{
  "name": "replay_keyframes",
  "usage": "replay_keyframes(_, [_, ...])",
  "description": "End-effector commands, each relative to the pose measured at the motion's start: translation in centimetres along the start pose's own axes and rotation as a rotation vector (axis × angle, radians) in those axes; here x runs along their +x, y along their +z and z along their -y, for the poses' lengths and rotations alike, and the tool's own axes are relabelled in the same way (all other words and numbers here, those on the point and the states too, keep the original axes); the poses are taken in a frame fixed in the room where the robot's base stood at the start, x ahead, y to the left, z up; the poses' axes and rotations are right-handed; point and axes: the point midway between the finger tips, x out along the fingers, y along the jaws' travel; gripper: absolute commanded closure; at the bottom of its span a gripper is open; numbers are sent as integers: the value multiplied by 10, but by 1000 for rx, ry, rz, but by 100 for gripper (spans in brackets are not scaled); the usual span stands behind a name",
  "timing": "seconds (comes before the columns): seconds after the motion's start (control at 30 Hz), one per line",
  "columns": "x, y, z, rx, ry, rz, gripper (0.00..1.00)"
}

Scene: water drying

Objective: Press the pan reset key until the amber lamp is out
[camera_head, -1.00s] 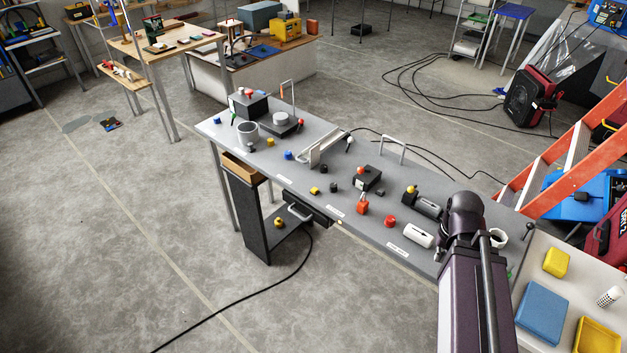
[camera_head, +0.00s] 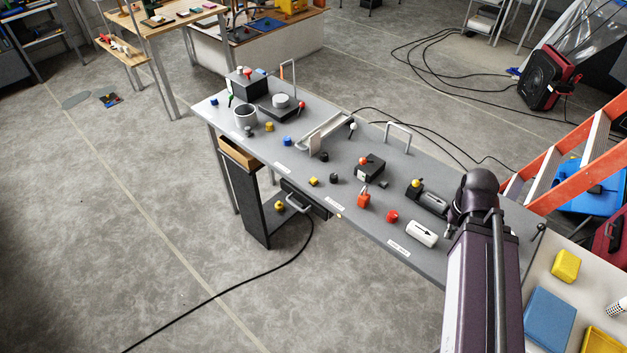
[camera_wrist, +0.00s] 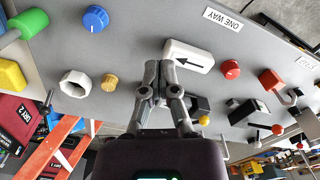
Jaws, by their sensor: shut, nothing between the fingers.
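My gripper (camera_wrist: 166,68) is shut and empty in the wrist view. Its fingertips appear at the left end of a white block (camera_wrist: 190,56) with a black arrow; contact cannot be told. The block, also in the head view (camera_head: 422,233), lies on the grey bench (camera_head: 345,160). I cannot tell which control is the pan reset key. A small pale amber spot (camera_head: 338,215) shows at the bench's front edge; I cannot tell whether it is the amber lamp or is lit.
A "ONE WAY" label (camera_wrist: 223,17) is near the block. An orange ladder (camera_head: 560,165) stands at right.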

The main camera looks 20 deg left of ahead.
Motion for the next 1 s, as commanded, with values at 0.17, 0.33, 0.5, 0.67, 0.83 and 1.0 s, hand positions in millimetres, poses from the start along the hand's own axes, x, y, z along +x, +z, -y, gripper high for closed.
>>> replay_keyframes(0.17, [1, -2, 2, -11, 4, -2, 100])
replay_keyframes(0.33, [4, -14, 10, -77, 28, -15, 100])
replay_keyframes(0.5, [10, -38, 38, -223, 84, -43, 100])
replay_keyframes(0.67, [15, -67, 71, -433, 166, -78, 100])
replay_keyframes(0.83, [20, -99, 116, -682, 266, -114, 100])
replay_keyframes(1.0, [22, -126, 168, -930, 371, -148, 100])
